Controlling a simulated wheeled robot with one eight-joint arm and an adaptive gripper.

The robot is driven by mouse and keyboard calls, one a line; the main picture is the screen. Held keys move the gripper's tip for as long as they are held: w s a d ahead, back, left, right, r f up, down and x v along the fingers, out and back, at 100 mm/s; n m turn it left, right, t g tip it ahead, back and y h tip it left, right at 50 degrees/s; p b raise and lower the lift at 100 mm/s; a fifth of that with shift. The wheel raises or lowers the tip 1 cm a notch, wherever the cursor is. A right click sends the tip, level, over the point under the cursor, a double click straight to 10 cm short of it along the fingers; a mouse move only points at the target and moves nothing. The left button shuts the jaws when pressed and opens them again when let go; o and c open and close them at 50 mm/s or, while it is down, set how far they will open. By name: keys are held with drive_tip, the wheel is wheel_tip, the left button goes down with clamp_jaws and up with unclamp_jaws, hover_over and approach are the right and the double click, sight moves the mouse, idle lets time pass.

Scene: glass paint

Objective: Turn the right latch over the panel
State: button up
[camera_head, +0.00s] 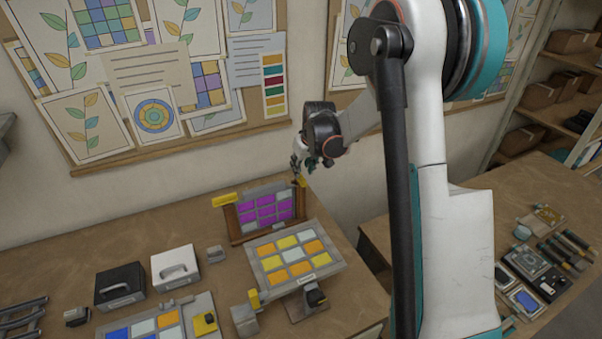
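An upright panel with purple and pale panes (267,209) stands in a brown frame at the back of the workbench. A yellow latch (225,199) lies roughly level at the frame's top left corner. The right latch (301,181), also yellow, shows as a small piece at the top right corner, partly covered by my gripper. My gripper (299,172) is at this right corner, just above or against the latch. Its fingers are small and dark here, so I cannot tell whether they are open, shut or touching the latch.
A tilted panel with yellow, orange and pale panes (295,256) stands in front of the frame. A black box (121,286) and a white box (175,268) stand to the left. My arm hides part of the right side. Tools lie on the right bench (480,210).

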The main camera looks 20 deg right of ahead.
sight(301, 175)
drive_tip(key=shift+x, duration=1.95)
drive_tip(key=shift+c, duration=0.2)
clamp_jaws()
